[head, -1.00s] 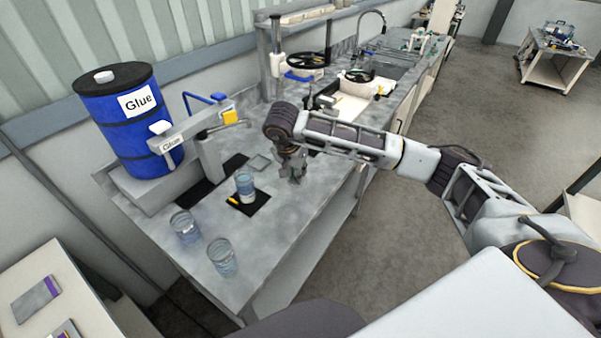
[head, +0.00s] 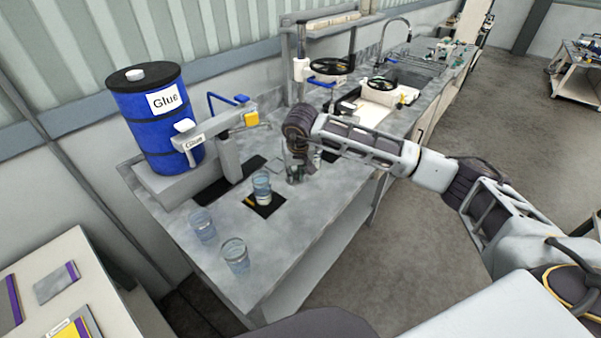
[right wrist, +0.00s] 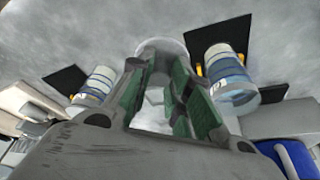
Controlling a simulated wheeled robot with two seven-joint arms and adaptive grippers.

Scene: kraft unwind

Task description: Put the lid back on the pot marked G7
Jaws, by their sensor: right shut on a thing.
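My right gripper (head: 297,172) is low over the bench, right of a blue-banded clear pot (head: 262,188) on a black mat. In the right wrist view its green-padded fingers (right wrist: 168,100) are shut on a pale, clear, round-edged thing (right wrist: 162,47); I cannot tell whether this is a lid or a pot. Two banded pots, one on the left (right wrist: 100,84) and one on the right (right wrist: 228,72), stand by black mats in that view. Two more clear pots stand near the bench's front, one behind (head: 202,225) and one in front (head: 236,257). No G7 mark is readable. My left gripper is not in view.
A blue glue drum (head: 155,120) and a grey dispenser arm (head: 215,138) stand at the back left. A handwheel press (head: 330,66) stands farther along the bench (head: 300,222). The bench's front right part is clear.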

